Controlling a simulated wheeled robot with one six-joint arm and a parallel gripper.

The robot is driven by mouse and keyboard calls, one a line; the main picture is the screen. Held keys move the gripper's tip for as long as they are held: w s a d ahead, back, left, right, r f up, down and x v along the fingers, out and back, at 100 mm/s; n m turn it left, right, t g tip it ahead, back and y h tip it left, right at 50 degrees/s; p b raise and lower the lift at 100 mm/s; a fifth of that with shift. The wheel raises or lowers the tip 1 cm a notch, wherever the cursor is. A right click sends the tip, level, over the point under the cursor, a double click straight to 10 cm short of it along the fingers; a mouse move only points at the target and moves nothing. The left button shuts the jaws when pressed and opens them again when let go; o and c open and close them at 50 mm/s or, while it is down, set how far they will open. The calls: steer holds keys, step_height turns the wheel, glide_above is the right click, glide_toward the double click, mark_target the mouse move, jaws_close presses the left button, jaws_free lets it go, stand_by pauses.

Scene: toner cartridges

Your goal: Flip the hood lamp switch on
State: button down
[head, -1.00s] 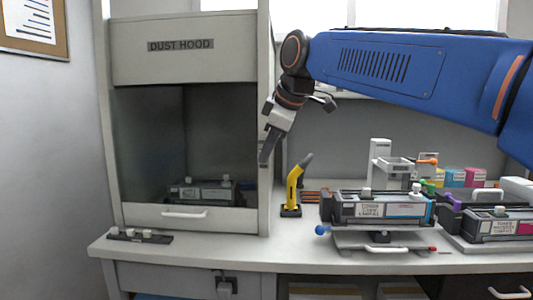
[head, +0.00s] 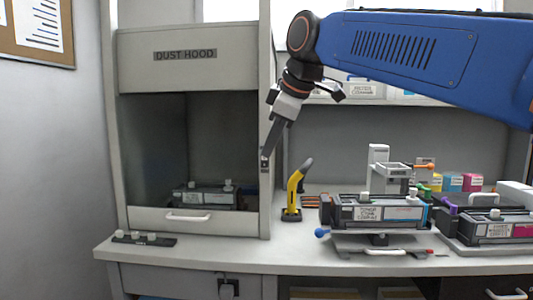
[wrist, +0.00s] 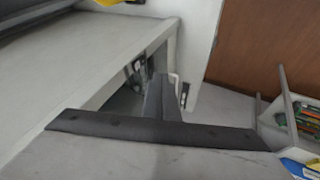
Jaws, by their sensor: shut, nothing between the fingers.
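The dust hood (head: 185,72) stands at the left of the bench, its front partly open. A small dark switch plate (head: 264,164) sits on the hood's right front post. My gripper (head: 267,150) is shut and empty, pointing down and left, with its tips just above the plate in the picture. I cannot tell whether they touch it. In the wrist view the dark fingers (wrist: 163,98) are together beside a pale post edge. The switch's position is too small to read.
A toner cartridge (head: 205,196) lies inside the hood. A yellow-and-black tool (head: 294,190) stands right of the post. Toner cartridges on stands (head: 380,212) fill the right of the bench. A knobbed strip (head: 143,239) lies at the front left.

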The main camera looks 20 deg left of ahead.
steer(key=v, duration=0.7)
steer(key=shift+r, duration=0.15)
steer(key=shift+s, duration=0.1)
